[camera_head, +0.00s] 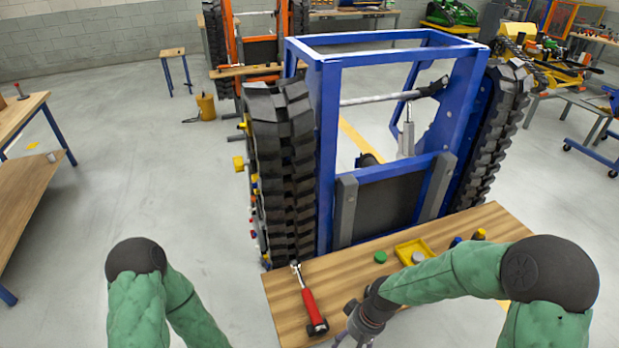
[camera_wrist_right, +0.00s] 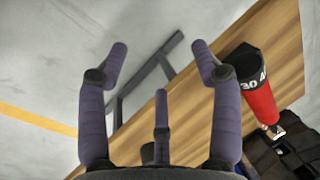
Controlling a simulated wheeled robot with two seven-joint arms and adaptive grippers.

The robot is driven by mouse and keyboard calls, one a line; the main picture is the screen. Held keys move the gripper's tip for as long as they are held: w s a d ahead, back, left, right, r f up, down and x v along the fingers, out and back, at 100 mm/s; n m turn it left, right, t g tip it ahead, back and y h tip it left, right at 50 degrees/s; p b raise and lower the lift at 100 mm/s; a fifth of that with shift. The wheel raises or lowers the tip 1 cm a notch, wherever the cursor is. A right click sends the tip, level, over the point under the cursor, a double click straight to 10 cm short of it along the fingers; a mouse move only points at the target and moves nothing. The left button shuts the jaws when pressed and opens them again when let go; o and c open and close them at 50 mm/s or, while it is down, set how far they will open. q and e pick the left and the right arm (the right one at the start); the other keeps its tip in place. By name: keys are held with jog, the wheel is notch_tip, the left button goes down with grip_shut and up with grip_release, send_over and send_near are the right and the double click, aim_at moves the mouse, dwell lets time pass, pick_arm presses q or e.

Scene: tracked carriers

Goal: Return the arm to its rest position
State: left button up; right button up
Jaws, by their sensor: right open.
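My right arm (camera_head: 440,280) wears a green sleeve and reaches in from the right over the wooden bench. Its gripper (camera_head: 354,338) is low at the bench's front edge, partly cut off by the picture's bottom. In the right wrist view the gripper's purple fingers (camera_wrist_right: 160,62) are spread apart with nothing between them. My left arm (camera_head: 150,295) is bent at the lower left, and its gripper is out of the picture.
The wooden bench (camera_head: 285,300) holds a red-handled tool (camera_head: 312,305), also seen in the wrist view (camera_wrist_right: 260,98), a yellow tray (camera_head: 402,254) and a green cap (camera_head: 380,256). A blue tracked carrier (camera_head: 328,130) stands behind. Open floor (camera_head: 150,190) lies left.

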jog(key=s+f+m, duration=0.2)
jog(key=s+f, duration=0.2)
jog(key=f, duration=0.4)
jog(key=s+f+m+t, duration=0.1)
jog(key=s+f+m, duration=0.1)
jog(key=s+f, duration=0.3)
jog(key=shift+s+a+f+y, duration=0.25)
jog(key=shift+a+f+y, duration=0.15)
jog(key=shift+f, duration=1.15)
